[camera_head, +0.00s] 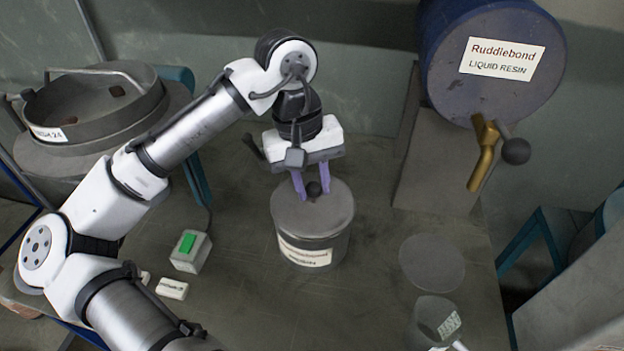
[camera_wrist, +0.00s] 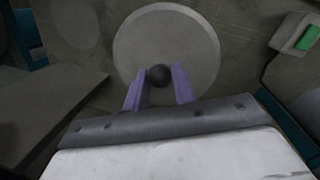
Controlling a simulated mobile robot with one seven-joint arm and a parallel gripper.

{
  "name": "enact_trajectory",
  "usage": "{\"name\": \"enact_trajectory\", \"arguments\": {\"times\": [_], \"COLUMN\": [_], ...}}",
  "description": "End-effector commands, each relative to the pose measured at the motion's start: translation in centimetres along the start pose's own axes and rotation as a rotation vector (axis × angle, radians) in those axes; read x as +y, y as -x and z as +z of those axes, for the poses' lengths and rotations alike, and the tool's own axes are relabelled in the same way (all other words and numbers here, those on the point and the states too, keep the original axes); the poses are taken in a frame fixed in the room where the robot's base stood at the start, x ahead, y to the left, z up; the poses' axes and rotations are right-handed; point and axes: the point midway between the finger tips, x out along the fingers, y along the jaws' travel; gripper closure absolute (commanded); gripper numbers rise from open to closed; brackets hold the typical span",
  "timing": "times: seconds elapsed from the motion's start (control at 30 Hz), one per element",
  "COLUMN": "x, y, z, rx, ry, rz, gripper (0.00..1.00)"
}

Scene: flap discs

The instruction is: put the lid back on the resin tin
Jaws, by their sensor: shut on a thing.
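The resin tin (camera_head: 307,252) is a round grey tin with a paper label, standing upright on the bench. The grey disc lid (camera_head: 325,214) lies over the tin's top and looks level. Whether it is fully seated cannot be told. My gripper (camera_head: 313,190) comes down from above, its two purple fingers shut on the lid's dark round knob. In the wrist view the lid (camera_wrist: 200,50) fills the upper middle, with the knob between the fingertips of my gripper (camera_wrist: 158,77). The lid hides the tin's rim and inside.
A blue drum labelled liquid resin (camera_head: 450,75) with a brass tap (camera_head: 486,150) is at the upper right. A flat grey disc (camera_head: 432,262) and a clear cup (camera_head: 432,318) are at front right. A green-topped box (camera_head: 189,250) and a small white block (camera_head: 172,288) are left. A large round pan (camera_head: 95,100) stands back left.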

Motion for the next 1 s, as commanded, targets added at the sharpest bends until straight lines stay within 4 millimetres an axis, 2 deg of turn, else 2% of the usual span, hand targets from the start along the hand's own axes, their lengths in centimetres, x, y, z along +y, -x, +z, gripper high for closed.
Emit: {"name": "enact_trajectory", "arguments": {"times": [0.87,0.9,1.0], "x": [-0.01,-0.01,-0.01], "y": [-0.03,-0.03,-0.02], "z": [0.00,0.00,0.00], "rx": [0.000,0.000,0.000], "ry": [0.000,0.000,0.000], "rz": [0.000,0.000,0.000], "gripper": [0.99,0.73,0.59]}}
